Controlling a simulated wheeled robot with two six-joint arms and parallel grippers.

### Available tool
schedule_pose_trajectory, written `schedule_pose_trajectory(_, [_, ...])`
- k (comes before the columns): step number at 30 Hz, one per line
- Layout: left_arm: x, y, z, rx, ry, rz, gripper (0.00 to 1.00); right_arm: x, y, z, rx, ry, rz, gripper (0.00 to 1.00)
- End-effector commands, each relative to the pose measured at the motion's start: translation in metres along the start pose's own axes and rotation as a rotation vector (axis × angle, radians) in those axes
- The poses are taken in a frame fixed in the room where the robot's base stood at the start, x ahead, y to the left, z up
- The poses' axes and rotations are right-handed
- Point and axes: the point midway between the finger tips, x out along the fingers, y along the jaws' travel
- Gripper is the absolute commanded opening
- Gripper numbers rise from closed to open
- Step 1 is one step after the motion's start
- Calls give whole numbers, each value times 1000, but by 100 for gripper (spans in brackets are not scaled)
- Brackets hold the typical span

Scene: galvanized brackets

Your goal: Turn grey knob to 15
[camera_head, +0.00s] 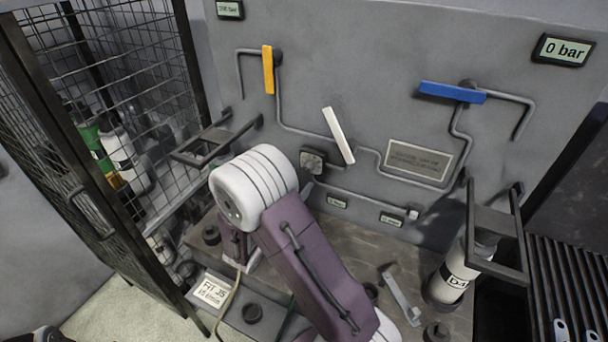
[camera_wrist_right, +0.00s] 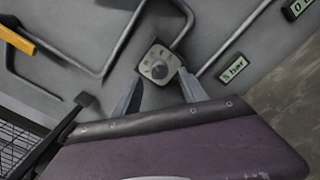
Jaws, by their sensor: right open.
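The grey knob (camera_head: 312,160) is a small round dial on a square plate on the grey panel, just right of my white wrist in the head view. In the right wrist view the knob (camera_wrist_right: 158,66) lies just beyond and between my open fingertips. My right gripper (camera_wrist_right: 160,80) is open and empty, with a finger on each side below the knob; I cannot tell any contact. The knob's scale is too small to read. A small display (camera_wrist_right: 233,68) beside it seems to read 5 bar. My left gripper is not in view.
Pipes run across the panel with a yellow lever (camera_head: 268,70), a white lever (camera_head: 338,136) and a blue lever (camera_head: 452,92). A display (camera_head: 563,50) reads 0 bar. A wire cage (camera_head: 190,62) stands left. A white bottle (camera_head: 450,278) stands in a holder at right.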

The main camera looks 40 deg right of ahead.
Motion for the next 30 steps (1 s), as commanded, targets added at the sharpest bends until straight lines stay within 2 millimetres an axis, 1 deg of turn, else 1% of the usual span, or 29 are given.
schedule_pose_trajectory(1, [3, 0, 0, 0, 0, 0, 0, -12, 1, -2, 0, 5, 5, 50])
schedule_pose_trajectory(3, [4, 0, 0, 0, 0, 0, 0, -25, 0, -2, 1, 4, 4, 50])
schedule_pose_trajectory(6, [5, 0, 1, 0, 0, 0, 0, -38, 0, -1, 0, 2, 2, 50])
schedule_pose_trajectory(8, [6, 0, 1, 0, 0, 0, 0, -43, 0, 0, 0, 1, 2, 50])
schedule_pose_trajectory(11, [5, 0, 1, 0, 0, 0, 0, -45, 0, 0, 0, -1, -1, 50])
schedule_pose_trajectory(24, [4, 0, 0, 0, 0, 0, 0, -44, 0, 2, 1, -3, -4, 50])
schedule_pose_trajectory(26, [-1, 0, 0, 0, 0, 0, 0, -38, 1, 12, 15, -18, -19, 50])
schedule_pose_trajectory(28, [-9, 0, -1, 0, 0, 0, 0, -26, 7, 41, 72, -56, -50, 50])
schedule_pose_trajectory(29, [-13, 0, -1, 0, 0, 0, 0, -21, 6, 59, 102, -83, -80, 50])
schedule_pose_trajectory(30, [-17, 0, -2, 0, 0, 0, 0, -17, -8, 83, 144, -126, -160, 50])
